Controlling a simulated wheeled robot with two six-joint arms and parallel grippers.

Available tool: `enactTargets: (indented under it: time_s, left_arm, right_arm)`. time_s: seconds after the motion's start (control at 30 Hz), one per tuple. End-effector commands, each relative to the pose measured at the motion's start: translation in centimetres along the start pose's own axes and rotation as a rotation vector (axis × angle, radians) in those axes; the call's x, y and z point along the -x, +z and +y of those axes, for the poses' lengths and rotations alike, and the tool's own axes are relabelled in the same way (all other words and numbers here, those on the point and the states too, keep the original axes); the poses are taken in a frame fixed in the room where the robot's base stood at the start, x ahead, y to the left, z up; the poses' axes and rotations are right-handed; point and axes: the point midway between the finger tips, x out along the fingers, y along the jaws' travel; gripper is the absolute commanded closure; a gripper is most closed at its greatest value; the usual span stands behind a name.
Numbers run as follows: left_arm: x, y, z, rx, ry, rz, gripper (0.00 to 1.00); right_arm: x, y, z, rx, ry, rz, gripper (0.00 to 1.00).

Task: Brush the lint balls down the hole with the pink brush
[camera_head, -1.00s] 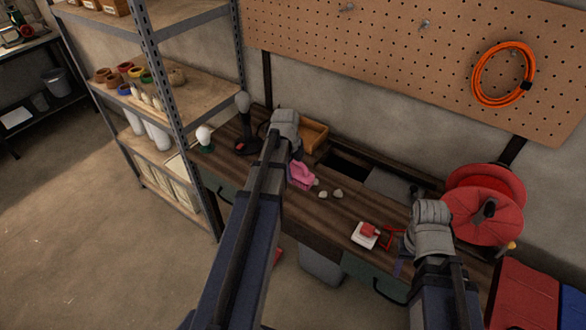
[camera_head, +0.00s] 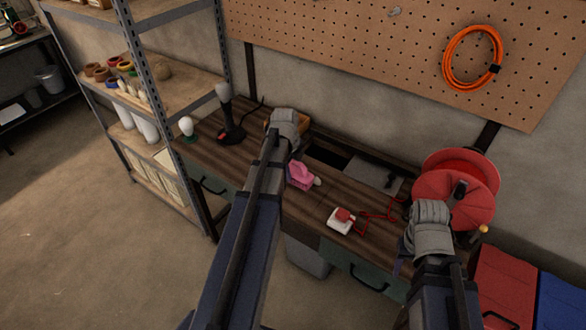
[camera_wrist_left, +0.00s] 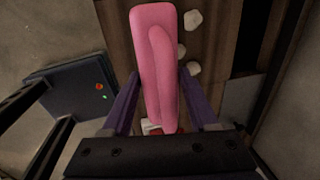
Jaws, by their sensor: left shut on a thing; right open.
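My left gripper (camera_wrist_left: 159,78) is shut on the pink brush (camera_wrist_left: 155,50), with one purple finger on each side. The brush (camera_head: 299,177) is over the wooden workbench, partly behind my left arm in the head view. Whitish lint balls (camera_wrist_left: 193,69) lie on the wood just right of the brush in the left wrist view. In the head view one pale lump (camera_head: 317,181) shows at the brush's right end. The dark rectangular hole (camera_head: 328,158) is in the bench behind the brush. My right gripper (camera_head: 399,263) is open low at the front right; its fingers are barely visible.
A white and red item (camera_head: 341,220) and red wire (camera_head: 378,212) lie near the bench's front edge. A red reel (camera_head: 456,190) stands right. A grey panel (camera_head: 372,175) is beside the hole. A lamp (camera_head: 229,115) stands at the left end.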

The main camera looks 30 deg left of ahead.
Motion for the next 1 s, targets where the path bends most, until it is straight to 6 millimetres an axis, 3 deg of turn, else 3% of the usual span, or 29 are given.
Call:
enactTargets:
  time_s: [0.2,0.5,1.0]
  left_arm:
    - [-3.0,0.0,0.5,0.0,0.0,0.0,0.92]
    - [-5.8,0.0,1.0,0.0,0.0,0.0,0.92]
    - [-6.0,0.0,1.0,0.0,0.0,0.0,0.92]
  right_arm:
    - [-3.0,-0.2,-0.3,-0.001,0.0,0.0,0.5]
    - [-5.8,-0.3,-0.6,-0.001,0.0,0.0,0.5]
    - [-6.0,-0.4,-0.6,0.0,0.0,0.0,0.5]
